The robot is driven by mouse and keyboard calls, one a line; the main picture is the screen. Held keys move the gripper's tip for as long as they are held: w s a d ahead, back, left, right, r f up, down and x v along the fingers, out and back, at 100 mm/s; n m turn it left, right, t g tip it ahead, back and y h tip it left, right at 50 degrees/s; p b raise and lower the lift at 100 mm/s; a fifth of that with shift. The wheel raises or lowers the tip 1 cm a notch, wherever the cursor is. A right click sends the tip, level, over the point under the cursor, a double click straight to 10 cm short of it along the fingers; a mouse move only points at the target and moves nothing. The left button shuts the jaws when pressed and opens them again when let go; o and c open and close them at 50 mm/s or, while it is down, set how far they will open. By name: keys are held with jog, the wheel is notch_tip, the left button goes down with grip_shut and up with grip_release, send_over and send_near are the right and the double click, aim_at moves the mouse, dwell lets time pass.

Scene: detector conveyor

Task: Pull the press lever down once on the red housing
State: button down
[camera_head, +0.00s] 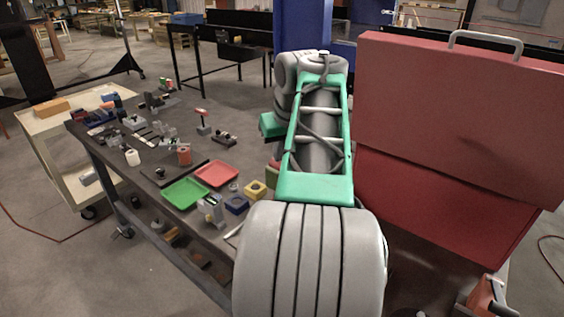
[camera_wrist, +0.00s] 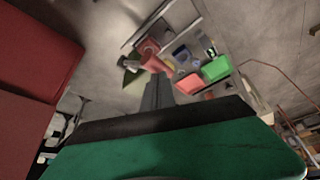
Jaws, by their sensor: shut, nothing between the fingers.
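A red upright body (camera_wrist: 150,58), which looks like the red housing, stands at the table edge in the wrist view, just beyond my fingertips. A grey rounded part (camera_wrist: 127,63) shows at its left; I cannot tell whether it is the press lever. In the head view my arm hides most of this spot, and only a bit of red (camera_head: 273,164) shows beside the arm. My gripper (camera_wrist: 157,82) is shut and empty, with its fingers pointing toward the red body. I cannot tell whether they touch it.
A large red case (camera_head: 455,115) with a handle stands close to the right of my arm.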

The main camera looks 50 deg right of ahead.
aim_at(275, 164)
jog(key=shift+a+f, duration=0.35)
jog(key=shift+b, duration=0.3)
jog(key=shift+s+a+f+b, duration=0.1)
jog(key=shift+a+f+b, duration=0.55)
jog(key=shift+f+b, duration=0.25)
jog(key=shift+a+f+b, duration=0.6)
jog(key=shift+f+b, duration=0.25)
jog(key=shift+b, duration=0.2)
jog(key=shift+f, duration=0.1)
jog(key=shift+s+a+f+b, duration=0.1)
jog(key=shift+a+f+b, duration=0.1)
jog(key=shift+f+b, duration=0.3)
jog(key=shift+a+f+b, duration=0.2)
jog(key=shift+f+b, duration=0.2)
jog(key=shift+b, duration=0.1)
